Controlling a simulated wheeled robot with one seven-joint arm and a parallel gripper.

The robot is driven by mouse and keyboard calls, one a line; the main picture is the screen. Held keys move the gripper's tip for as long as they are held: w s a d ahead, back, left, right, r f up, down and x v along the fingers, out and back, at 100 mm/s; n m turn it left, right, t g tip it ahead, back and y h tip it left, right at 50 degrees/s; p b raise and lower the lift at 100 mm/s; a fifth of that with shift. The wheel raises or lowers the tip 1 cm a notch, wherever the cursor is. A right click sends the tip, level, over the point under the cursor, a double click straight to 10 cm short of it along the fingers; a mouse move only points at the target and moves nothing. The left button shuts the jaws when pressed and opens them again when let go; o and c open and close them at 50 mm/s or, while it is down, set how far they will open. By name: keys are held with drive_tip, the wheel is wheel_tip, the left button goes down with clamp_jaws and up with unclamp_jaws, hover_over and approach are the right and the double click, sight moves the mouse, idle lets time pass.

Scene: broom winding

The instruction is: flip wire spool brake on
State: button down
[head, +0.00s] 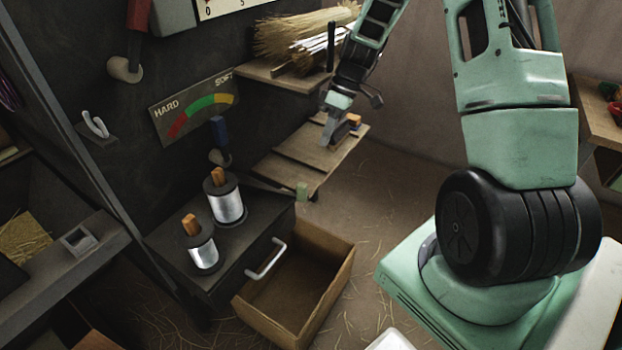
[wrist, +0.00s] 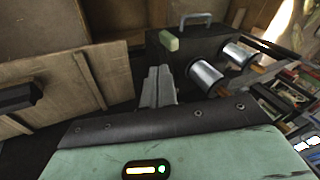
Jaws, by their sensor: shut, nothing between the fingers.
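Two wire spools, a rear one (head: 227,207) and a front one (head: 203,252), stand on a dark cabinet (head: 262,222) in the head view. They also show in the wrist view, one nearer (wrist: 206,77) and one farther (wrist: 237,54). A dark lever with a pale green grip (head: 302,191) sticks out from the cabinet's rear edge. The grip shows in the wrist view (wrist: 169,40), beyond my fingers. A blue-handled lever (head: 219,131) is on the wall below the gauge. I cannot tell which lever is the brake. My gripper (head: 326,146) is shut and empty above the wooden shelf, apart from both levers.
A higher shelf (head: 284,78) holds broom straw. A HARD/SOFT gauge (head: 192,108) is on the wall. Straw-strewn floor is free behind the drawer.

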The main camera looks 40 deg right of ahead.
drive_tip(key=d, duration=0.1)
drive_tip(key=w+d+f+n+y, duration=0.1)
drive_tip(key=d, duration=0.1)
drive_tip(key=w+d+f+t+y, duration=0.1)
drive_tip(key=shift+d+f+n, duration=0.15)
drive_tip(key=shift+f+n, duration=0.05)
drive_tip(key=shift+n, duration=0.1)
drive_tip(key=s+a+f, duration=0.2)
drive_tip(key=a+f, duration=0.6)
drive_tip(key=a, duration=0.1)
drive_tip(key=shift+a, duration=0.2)
